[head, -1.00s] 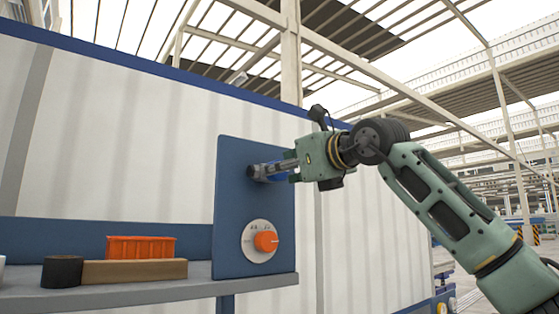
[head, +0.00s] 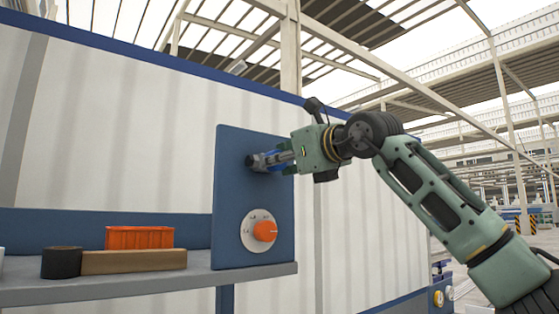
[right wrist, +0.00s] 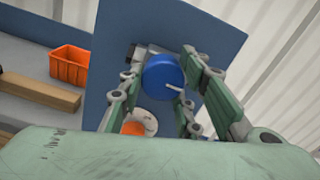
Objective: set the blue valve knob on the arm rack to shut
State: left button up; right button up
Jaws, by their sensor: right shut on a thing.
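The blue valve knob (right wrist: 163,76) sits on the blue upright panel (head: 228,170), above an orange dial. In the right wrist view it lies between the two fingers of my right gripper (right wrist: 160,64), with a small pale mark on its face. In the head view my right gripper (head: 283,159) reaches the panel from the right and is shut on the knob, mostly hiding it. The knob's exact setting is hard to read. My left gripper is out of view.
The orange dial (head: 265,231) on its white plate is below the knob. A grey shelf (head: 150,281) on the left holds an orange bin (head: 140,237), a wooden block (head: 134,262) and a black cylinder (head: 62,262). Open space lies right of the panel.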

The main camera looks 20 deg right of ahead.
jog(key=shift+a, duration=0.1)
jog(key=m+b, duration=0.1)
jog(key=m, duration=0.5)
jog(key=m+b, duration=0.2)
jog(key=m, duration=0.4)
jog(key=r+m+b, duration=0.1)
jog(key=m+b, duration=0.1)
jog(key=m, duration=0.4)
jog(key=shift+s+d+r, duration=0.1)
jog(key=shift+d, duration=0.2)
dwell(0.5)
jog(key=o, duration=0.8)
jog(key=shift+o, duration=1.4)
jog(key=shift+a, duration=0.1)
jog(key=shift+d+f, duration=0.2)
